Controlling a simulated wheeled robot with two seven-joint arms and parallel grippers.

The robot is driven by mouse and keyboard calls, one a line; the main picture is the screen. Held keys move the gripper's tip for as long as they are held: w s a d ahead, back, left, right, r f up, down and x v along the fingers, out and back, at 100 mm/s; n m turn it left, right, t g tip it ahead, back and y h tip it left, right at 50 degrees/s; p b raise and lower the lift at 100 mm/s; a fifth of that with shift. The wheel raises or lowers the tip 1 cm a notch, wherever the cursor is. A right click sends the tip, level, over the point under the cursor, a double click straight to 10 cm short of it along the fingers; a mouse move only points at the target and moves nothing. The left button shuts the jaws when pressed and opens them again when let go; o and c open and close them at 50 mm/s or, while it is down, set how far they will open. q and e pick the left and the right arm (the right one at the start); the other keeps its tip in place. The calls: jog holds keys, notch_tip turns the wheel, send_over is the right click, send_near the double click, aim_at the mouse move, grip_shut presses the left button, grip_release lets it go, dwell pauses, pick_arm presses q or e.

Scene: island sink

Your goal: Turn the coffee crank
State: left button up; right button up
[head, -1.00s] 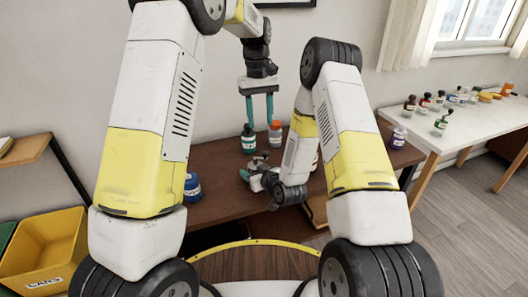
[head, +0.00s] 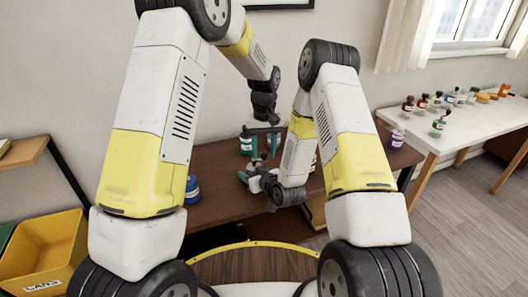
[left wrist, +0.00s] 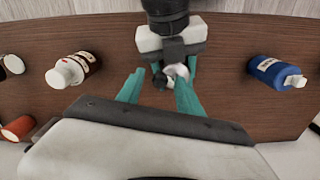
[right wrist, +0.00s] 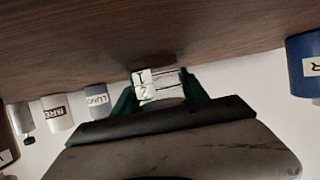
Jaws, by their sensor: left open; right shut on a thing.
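The coffee grinder (right wrist: 158,85), a small body with a white numbered label, is held between the teal fingers of my right gripper (head: 256,181) over the brown table. In the left wrist view its pale round top and dark crank knob (left wrist: 160,82) show between the fingers of my left gripper (head: 264,156). The left gripper is open and points down just above the grinder. I cannot tell whether a left finger touches the crank. My right gripper is shut on the grinder; its body is mostly hidden in the head view.
A white side table (head: 470,118) with several bottles is at right.

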pick_arm(q)
jog(key=shift+f, duration=0.2)
grip_shut()
jog(key=m, duration=0.2)
jog(key=s+m, duration=0.1)
jog(key=m, duration=0.2)
jog(key=shift+s+a+m, duration=0.25)
jog(key=shift+a+m, duration=0.05)
jog(key=shift+a, duration=0.05)
grip_release()
jog(key=shift+r, duration=0.1)
notch_tip(320, 180, up, 12)
dwell(0.4)
